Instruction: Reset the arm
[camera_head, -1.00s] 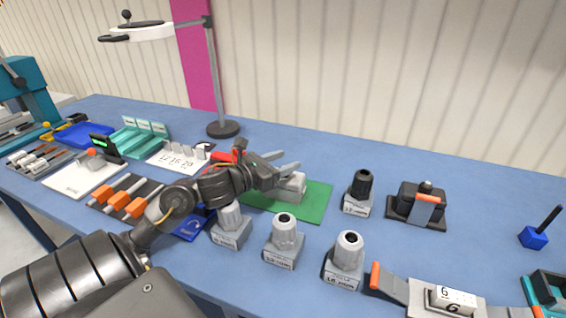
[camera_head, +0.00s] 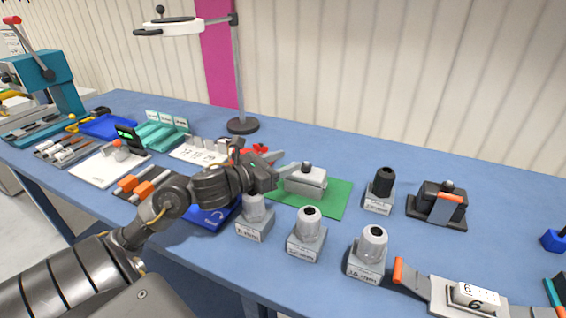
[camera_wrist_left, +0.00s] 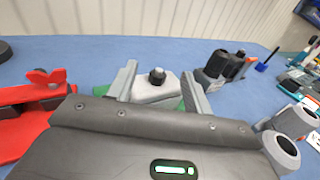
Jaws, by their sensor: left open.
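My left arm comes in from the left in the head view. Its gripper (camera_head: 286,164) is open over the blue bench, at the left side of a grey block with a dark knob (camera_head: 306,181) on a green mat (camera_head: 336,199). In the left wrist view the two fingers (camera_wrist_left: 160,88) are spread apart, with the block (camera_wrist_left: 156,91) beyond and between them. No contact with the block can be made out. My right gripper is not in view.
Several grey fixtures, such as this one (camera_head: 368,252), stand in front of the mat. A red tool (camera_wrist_left: 38,110) lies left of the gripper. A lamp (camera_head: 242,125) stands behind. Bare blue bench (camera_head: 510,195) lies at right.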

